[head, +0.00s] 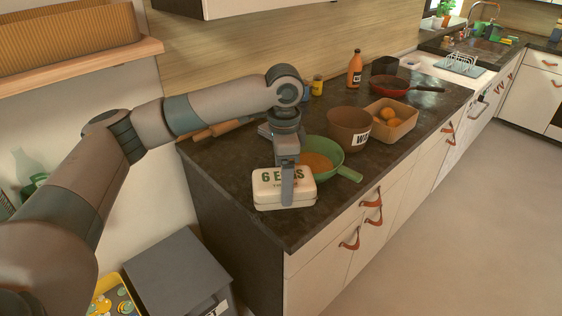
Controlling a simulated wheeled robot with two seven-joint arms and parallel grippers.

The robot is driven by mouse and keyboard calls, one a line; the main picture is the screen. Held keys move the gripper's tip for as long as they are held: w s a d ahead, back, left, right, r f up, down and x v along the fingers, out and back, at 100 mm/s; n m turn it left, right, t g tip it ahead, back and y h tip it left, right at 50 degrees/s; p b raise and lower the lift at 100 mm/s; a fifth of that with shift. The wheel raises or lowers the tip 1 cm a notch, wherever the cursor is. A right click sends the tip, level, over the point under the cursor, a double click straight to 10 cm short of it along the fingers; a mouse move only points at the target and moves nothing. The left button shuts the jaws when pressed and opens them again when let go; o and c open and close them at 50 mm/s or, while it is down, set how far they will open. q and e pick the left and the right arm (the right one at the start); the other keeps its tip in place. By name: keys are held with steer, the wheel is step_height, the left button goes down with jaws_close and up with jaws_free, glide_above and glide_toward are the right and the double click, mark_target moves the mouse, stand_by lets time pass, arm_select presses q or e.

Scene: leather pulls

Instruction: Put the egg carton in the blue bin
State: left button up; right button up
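The egg carton (264,188), a cream box with "6 EGGS" lettering, sits near the front left corner of the dark counter. My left gripper (288,182) comes down over its right part, pointing downward. One finger is in front of the carton's near face; the other finger is hidden, so I cannot tell whether it grips. No clearly blue bin shows. A grey box-shaped bin (176,268) with a flat top and a partly cut-off white label stands on the floor at the counter's left end. My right gripper is not in view.
A green pan (341,160) lies right behind the carton, its handle toward the front edge. A brown pot (348,130), a tan box of oranges (398,120) and a bottle (354,70) stand farther back. A yellow container (110,297) is beside the grey bin. Floor at right is clear.

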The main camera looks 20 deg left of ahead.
arm_select(q)
steer(key=s+d+f+n, duration=0.2)
steer(key=s+n, duration=0.3)
steer(key=s, duration=0.2)
steer(key=s+d+f+n, duration=0.2)
steer(key=s+n, duration=0.4)
steer(key=s, duration=0.1)
steer(key=shift+s+f+n, duration=0.3)
steer(key=shift+f, duration=0.1)
